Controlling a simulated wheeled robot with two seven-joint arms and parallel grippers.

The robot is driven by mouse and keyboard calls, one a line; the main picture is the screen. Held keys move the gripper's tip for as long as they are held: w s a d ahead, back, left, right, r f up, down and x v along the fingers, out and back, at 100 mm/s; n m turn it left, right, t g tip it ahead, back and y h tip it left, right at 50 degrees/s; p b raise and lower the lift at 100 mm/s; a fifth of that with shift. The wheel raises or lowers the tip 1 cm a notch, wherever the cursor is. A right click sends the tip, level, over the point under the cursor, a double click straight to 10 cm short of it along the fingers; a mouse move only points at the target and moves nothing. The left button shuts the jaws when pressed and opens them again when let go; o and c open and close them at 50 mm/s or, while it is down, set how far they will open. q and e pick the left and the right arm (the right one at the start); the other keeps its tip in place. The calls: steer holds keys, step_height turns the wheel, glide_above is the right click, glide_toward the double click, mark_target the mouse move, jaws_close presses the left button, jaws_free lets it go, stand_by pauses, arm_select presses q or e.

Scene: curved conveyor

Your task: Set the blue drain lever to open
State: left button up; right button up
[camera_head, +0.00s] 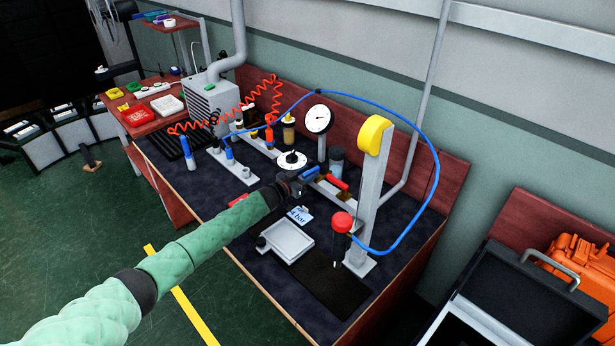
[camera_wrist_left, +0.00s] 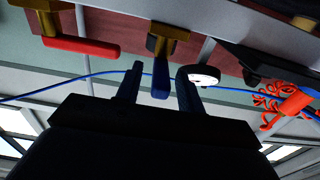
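The blue drain lever (camera_head: 310,173) sits on the pipework of the workbench, beside a red lever (camera_head: 338,182). In the left wrist view the blue lever (camera_wrist_left: 161,80) hangs from a brass valve body (camera_wrist_left: 170,32) and points down in the picture, while the red lever (camera_wrist_left: 80,45) lies sideways. My left gripper (camera_head: 298,182) is at the blue lever. In the left wrist view its two fingers (camera_wrist_left: 160,70) are apart, one on each side of the blue lever, with gaps visible. Contact cannot be seen. My right gripper is not in view.
A white-faced gauge (camera_head: 318,119) stands behind the levers. A grey post (camera_head: 372,190) with a yellow top and a red-capped tool (camera_head: 342,222) stand to the right. A pale tray (camera_head: 287,241) lies in front. A blue hose (camera_head: 437,165) arches over the bench.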

arm_select(q)
steer(key=shift+w+d, duration=0.1)
steer(key=shift+d, duration=0.05)
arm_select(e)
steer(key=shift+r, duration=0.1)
arm_select(q)
steer(key=shift+c, duration=0.5)
steer(key=c, duration=0.7)
jaws_close()
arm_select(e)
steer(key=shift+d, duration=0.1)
arm_select(q)
steer(key=shift+f, duration=0.1)
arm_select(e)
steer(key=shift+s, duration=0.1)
